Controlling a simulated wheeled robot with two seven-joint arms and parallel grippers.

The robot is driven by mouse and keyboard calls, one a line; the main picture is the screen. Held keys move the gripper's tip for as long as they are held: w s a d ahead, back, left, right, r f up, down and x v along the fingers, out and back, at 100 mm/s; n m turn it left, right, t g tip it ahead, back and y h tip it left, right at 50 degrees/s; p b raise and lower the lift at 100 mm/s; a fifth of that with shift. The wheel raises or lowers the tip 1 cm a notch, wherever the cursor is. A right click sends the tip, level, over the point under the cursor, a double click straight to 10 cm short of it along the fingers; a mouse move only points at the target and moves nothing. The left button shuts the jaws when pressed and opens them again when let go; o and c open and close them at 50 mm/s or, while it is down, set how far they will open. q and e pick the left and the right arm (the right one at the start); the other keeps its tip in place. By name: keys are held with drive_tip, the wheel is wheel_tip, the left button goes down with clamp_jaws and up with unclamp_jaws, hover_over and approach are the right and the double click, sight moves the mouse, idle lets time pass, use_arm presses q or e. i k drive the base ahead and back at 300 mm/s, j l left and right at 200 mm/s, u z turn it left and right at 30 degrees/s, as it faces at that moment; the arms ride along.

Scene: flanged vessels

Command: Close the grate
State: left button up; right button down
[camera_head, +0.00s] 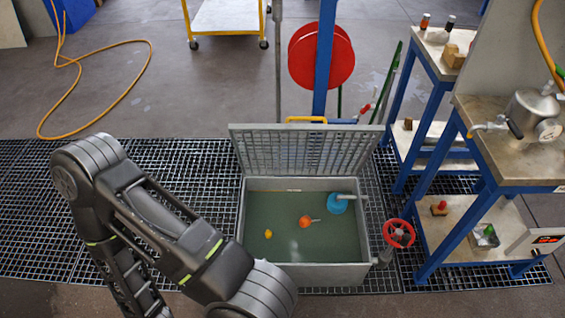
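The grate (300,150) is a grey barred lid with a yellow handle (305,119) on its far edge. It stands raised at the back of a grey rectangular pit (242,208) filled with greenish water. My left arm comes in from the left and bends down to the bottom edge, covering the pit's near left corner. Its gripper is out of the frame. My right arm and gripper do not show.
A red valve wheel (398,233) stands at the pit's right side. Blue-legged workbenches (490,140) stand at the right. A red hose reel (321,56) is behind the grate. An orange hose (92,56) lies on the floor at left. Floor grating (35,200) surrounds the pit.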

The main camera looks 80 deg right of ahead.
sight(273, 168)
drive_tip(key=i+j+z, duration=0.1)
drive_tip(key=i+z, duration=0.15)
drive_tip(key=i, duration=0.3)
drive_tip(key=i+j+z, duration=0.15)
drive_tip(key=i+z, duration=0.15)
drive_tip(key=i, duration=0.25)
drive_tip(key=i+j+z, duration=0.25)
drive_tip(key=i, duration=0.25)
drive_tip(key=i+l+z, duration=0.25)
drive_tip(key=z, duration=0.2)
drive_tip(key=i+l+z, duration=0.1)
drive_tip(key=i+z, duration=0.55)
drive_tip(key=z, duration=0.2)
drive_tip(key=i+j+z, duration=0.1)
drive_tip(key=i+z, duration=0.35)
drive_tip(key=i+j+z, duration=0.15)
drive_tip(key=z, duration=0.3)
drive_tip(key=i+j+z, duration=0.4)
drive_tip(key=i+l+z, duration=0.15)
drive_tip(key=z, duration=0.25)
drive_tip(key=i+z, duration=0.2)
drive_tip(key=z, duration=0.25)
drive_tip(key=i+l+z, duration=0.1)
drive_tip(key=z, duration=0.3)
drive_tip(key=i+j+z, duration=0.1)
drive_tip(key=i+z, duration=0.2)
drive_tip(key=z, duration=0.15)
